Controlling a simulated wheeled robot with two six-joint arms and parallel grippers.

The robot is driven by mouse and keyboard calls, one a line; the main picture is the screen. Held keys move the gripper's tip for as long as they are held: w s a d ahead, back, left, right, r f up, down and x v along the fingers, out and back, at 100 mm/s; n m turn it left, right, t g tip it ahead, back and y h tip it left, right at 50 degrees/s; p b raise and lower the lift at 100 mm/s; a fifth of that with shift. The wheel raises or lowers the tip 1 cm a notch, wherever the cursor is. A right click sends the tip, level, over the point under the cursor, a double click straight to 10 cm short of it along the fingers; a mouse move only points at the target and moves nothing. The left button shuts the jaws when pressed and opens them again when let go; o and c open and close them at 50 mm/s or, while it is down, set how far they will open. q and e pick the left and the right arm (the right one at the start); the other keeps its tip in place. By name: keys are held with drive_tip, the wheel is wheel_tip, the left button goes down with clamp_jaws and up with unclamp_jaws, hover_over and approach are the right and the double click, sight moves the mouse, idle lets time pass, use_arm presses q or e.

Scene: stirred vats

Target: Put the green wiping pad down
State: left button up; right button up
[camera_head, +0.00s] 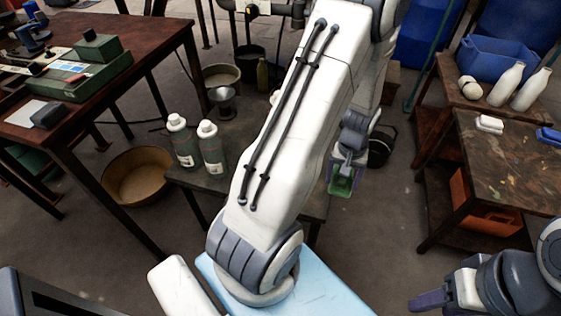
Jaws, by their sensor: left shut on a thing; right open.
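The green wiping pad (341,186) hangs below my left gripper (346,166), which is shut on it, right of the middle of the head view. The pad is above the floor beside the right edge of the low middle table (318,207); its height over the floor is hard to tell. Part of the pad is hidden by the gripper fingers. My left arm crosses the middle of the view and hides much of that table.
Two capped bottles (211,148) stand on the middle table. A worn table (520,170) at right carries a white block (489,123) and a blue thing (550,136). A tan basin (138,178) is on the floor at left.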

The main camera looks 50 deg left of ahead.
use_arm(q)
drive_tip(key=s+a+f+b, duration=0.1)
drive_tip(key=a+f, duration=0.1)
drive_tip(key=a, duration=0.1)
drive_tip(key=s+a+f+b, duration=0.1)
drive_tip(key=a+f, duration=0.1)
drive_tip(key=a, duration=0.1)
drive_tip(key=s+a+f, duration=0.2)
drive_tip(key=a, duration=0.1)
drive_tip(key=shift+s+a+f+b, duration=0.1)
drive_tip(key=shift+a+f+b, duration=0.15)
drive_tip(key=shift+b, duration=0.15)
drive_tip(key=shift+f+b, duration=0.8)
drive_tip(key=shift+f, duration=1.05)
drive_tip(key=shift+f, duration=0.15)
